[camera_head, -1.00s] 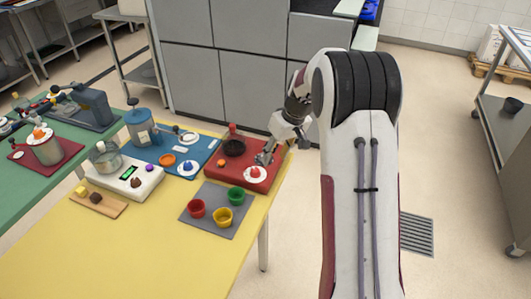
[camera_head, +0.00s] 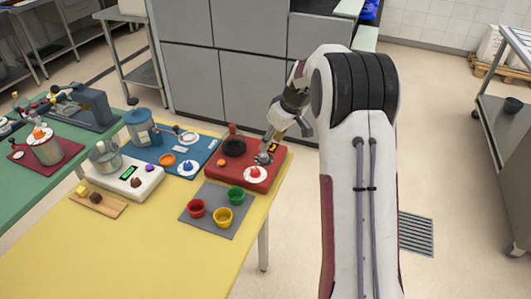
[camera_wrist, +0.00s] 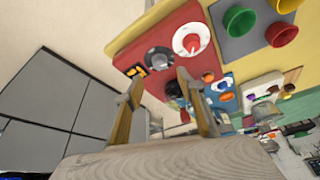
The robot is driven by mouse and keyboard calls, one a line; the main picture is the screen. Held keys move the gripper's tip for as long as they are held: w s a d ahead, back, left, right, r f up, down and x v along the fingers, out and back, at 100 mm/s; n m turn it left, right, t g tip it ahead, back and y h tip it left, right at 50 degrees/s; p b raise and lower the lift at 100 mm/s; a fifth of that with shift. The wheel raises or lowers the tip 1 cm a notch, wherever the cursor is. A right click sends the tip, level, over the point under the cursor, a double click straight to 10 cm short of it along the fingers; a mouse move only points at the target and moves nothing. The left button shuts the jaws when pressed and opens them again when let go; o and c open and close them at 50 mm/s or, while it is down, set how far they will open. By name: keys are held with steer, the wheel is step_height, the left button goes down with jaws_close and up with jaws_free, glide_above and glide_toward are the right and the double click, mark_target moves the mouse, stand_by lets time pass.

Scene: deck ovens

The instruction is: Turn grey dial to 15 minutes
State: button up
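The dial's setting is too small to read.
A grey mat (camera_head: 216,222) with red, green and yellow cups lies in front. A blue board (camera_head: 145,154) and a white scale (camera_head: 150,181) are further left. The yellow table's front is clear.

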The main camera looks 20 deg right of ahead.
mark_target(264, 155)
steer(key=shift+x, duration=3.8)
steer(key=c, duration=1.1)
